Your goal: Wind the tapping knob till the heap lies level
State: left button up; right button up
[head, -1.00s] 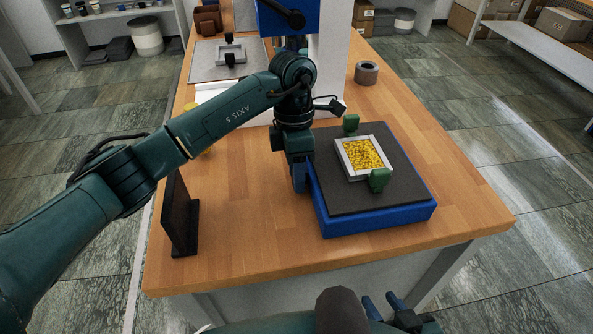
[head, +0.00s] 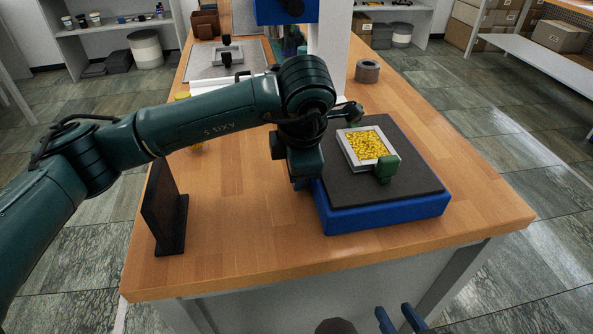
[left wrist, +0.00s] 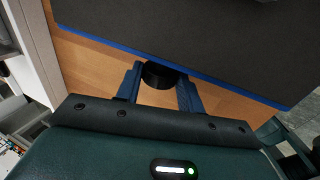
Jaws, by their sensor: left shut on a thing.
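The yellow granule heap (head: 366,144) covers the inside of a square light-grey frame (head: 347,154), and I cannot tell how level it is. The frame sits on the dark top of a blue-sided base (head: 385,212), between green clamps (head: 386,170). In the left wrist view, my left gripper (left wrist: 160,80) is shut on the black tapping knob (left wrist: 159,72) beside the base's blue edge. In the head view my own arm hides knob and fingers. My right gripper (head: 399,318) is at the bottom edge, its blue fingers apart and empty.
A dark upright plate (head: 165,210) stands on the wooden table, left of the base. A grey ring (head: 367,71) lies behind the base. A white column and a blue press part (head: 285,10) rise at the back. The table's front strip is clear.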

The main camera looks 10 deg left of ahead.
dwell(0.3)
pick_arm(q)
jog(key=o, duration=1)
jog(key=v, duration=1.3)
jog(key=shift+s, duration=0.15)
